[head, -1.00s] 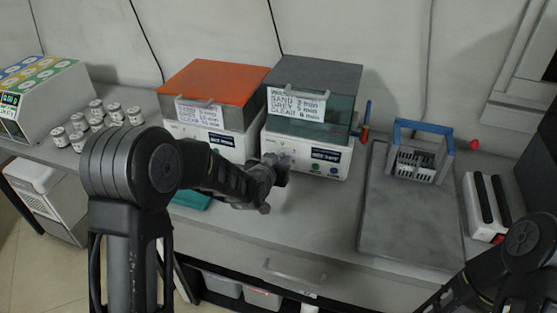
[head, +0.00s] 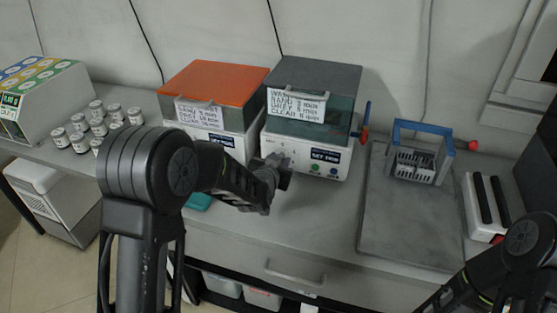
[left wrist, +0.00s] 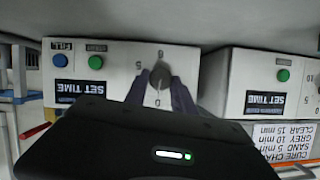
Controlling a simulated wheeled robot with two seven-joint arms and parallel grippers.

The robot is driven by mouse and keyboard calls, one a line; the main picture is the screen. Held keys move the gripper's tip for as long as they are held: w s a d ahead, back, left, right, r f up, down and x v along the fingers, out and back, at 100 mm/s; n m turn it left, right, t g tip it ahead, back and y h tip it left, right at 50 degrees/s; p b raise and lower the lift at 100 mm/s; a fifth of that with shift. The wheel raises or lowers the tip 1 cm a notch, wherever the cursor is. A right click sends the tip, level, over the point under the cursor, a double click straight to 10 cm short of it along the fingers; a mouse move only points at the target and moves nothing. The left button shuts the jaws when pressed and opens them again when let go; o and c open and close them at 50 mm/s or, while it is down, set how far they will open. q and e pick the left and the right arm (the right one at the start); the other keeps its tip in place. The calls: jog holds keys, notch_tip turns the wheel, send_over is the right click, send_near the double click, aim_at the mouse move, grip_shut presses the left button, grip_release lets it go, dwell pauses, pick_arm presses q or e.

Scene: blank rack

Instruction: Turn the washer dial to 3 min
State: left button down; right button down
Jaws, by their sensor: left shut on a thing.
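The washer (head: 300,152) is the white box with a dark, see-through lid and a handwritten wash-time label (head: 296,104), right of the orange-lidded machine. Its front, with blue and green buttons, shows upside down in the left wrist view (left wrist: 118,60). The grey round dial (left wrist: 160,75) sits there among printed numbers, with a 0 at the picture's lower side; its exact setting is hard to read. My left gripper (left wrist: 163,90) is shut on the dial, a finger on each side. In the head view the left gripper (head: 280,172) hides the dial. My right gripper is out of view.
The orange-lidded machine (head: 215,85) stands close on the left. Several small jars (head: 97,122) stand farther left. A grey tray (head: 405,235) with a blue-handled rack (head: 420,150) lies to the right. The counter before the washer is fairly clear.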

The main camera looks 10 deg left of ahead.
pick_arm(q)
jog(key=m+y, duration=0.1)
jog(key=m, duration=0.1)
jog(key=m+y+p, duration=0.1)
jog(key=shift+d+m+t+p, duration=0.3)
jog(key=shift+m, duration=0.1)
jog(key=m+t+y, duration=0.1)
jog(key=m+y, duration=0.1)
jog(key=m, duration=0.1)
jog(key=shift+f, duration=0.2)
jog(key=shift+m, duration=0.3)
jog(key=c, duration=1.1)
grip_release()
jog(key=v, duration=0.7)
jog(key=shift+s+d, duration=0.25)
jog(key=shift+s, duration=0.15)
